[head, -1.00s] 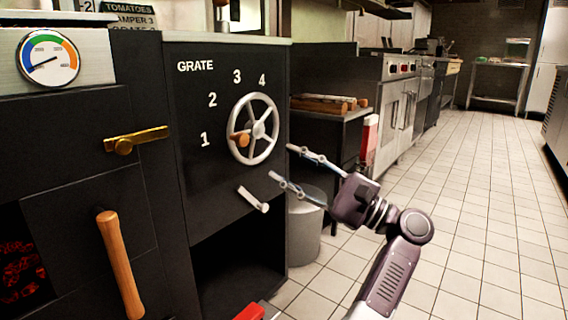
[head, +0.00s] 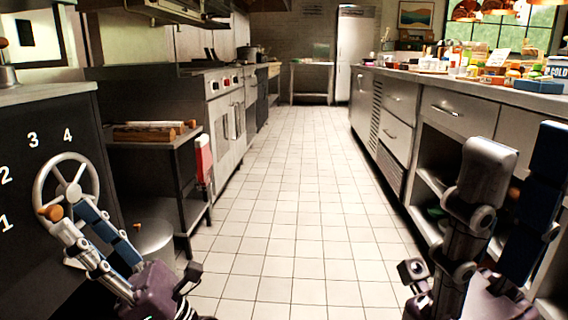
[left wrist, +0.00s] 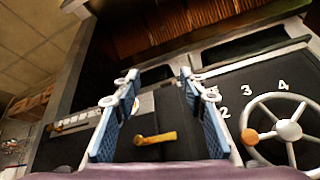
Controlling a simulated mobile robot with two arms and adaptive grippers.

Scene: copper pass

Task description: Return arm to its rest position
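My left gripper (head: 72,222) is at the lower left of the head view, its blue-padded fingers in front of the lower part of a handwheel. In the left wrist view its two fingers (left wrist: 160,95) stand apart with nothing between them. My right gripper (head: 518,150) points up at the right edge, close to the camera. Its fingers look apart and empty.
The metal handwheel (head: 88,176) with an orange knob is on the black GRATE panel (head: 30,170). A brass latch (left wrist: 155,138) shows in the left wrist view. A side table (head: 165,155) holds logs over a bin (head: 150,245). A counter (head: 440,80) runs along the right. The tiled aisle between is clear.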

